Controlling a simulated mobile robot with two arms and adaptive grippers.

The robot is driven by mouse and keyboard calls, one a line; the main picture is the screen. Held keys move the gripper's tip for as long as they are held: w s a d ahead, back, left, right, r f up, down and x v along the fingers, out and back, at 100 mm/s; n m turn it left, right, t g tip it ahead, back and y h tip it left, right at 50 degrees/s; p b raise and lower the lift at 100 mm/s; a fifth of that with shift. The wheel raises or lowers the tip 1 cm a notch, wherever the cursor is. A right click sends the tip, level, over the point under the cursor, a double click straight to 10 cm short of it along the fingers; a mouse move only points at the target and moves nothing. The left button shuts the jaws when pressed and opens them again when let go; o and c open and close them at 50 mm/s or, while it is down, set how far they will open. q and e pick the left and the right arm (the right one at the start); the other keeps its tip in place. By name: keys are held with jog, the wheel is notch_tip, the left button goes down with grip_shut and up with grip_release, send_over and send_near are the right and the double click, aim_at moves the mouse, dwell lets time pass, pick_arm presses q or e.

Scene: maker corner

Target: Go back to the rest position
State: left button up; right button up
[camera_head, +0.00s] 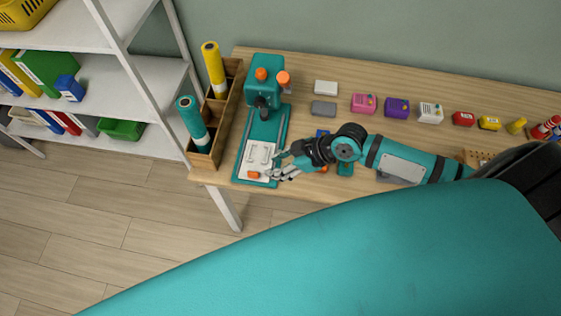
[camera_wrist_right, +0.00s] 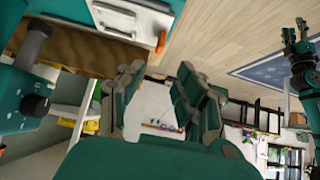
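My right gripper (camera_head: 278,165) reaches in from the right over the front end of a teal press (camera_head: 265,95) on the workbench. In the right wrist view its two fingers (camera_wrist_right: 160,95) stand apart with nothing between them. The press has orange knobs and a white plate (camera_head: 257,157) with an orange piece (camera_head: 253,175) at its front. The gripper is beside and partly over this plate; I cannot tell if it touches. What looks like my left gripper (camera_wrist_right: 295,35) shows small at the right of the wrist view, away from the bench; its opening is unclear.
A wooden holder (camera_head: 227,115) with yellow and teal rolls stands left of the press. Grey, pink, purple and white boxes (camera_head: 397,107) and smaller items line the bench's back. A white shelf (camera_head: 150,75) stands at the left. Floor (camera_head: 90,230) in front is clear.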

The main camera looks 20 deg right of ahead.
jog(key=shift+s+d+r, duration=0.2)
jog(key=shift+d+r, duration=0.1)
jog(key=shift+r, duration=0.1)
jog(key=s+a+r+m+h, duration=0.1)
jog(key=s+a+m+h, duration=0.1)
jog(key=s+a, duration=0.3)
jog(key=s+d+r+m+g+h, duration=0.1)
jog(key=s+d+r+m+h, duration=0.1)
jog(key=s+d+m+h, duration=0.45)
jog(key=s+d+f+g+y+b, duration=0.1)
jog(key=s+f, duration=0.1)
jog(key=f, duration=1.3)
jog(key=s+d+f+g+b, duration=0.1)
jog(key=s+d+f+b, duration=0.1)
jog(key=f, duration=1.4)
jog(key=s+d+f+g+b, duration=0.1)
jog(key=s+d+f, duration=0.1)
jog(key=s+f, duration=1.3)
jog(key=shift+s+d+f, duration=0.25)
jog(key=shift+s+f, duration=0.15)
jog(key=shift+f, duration=0.1)
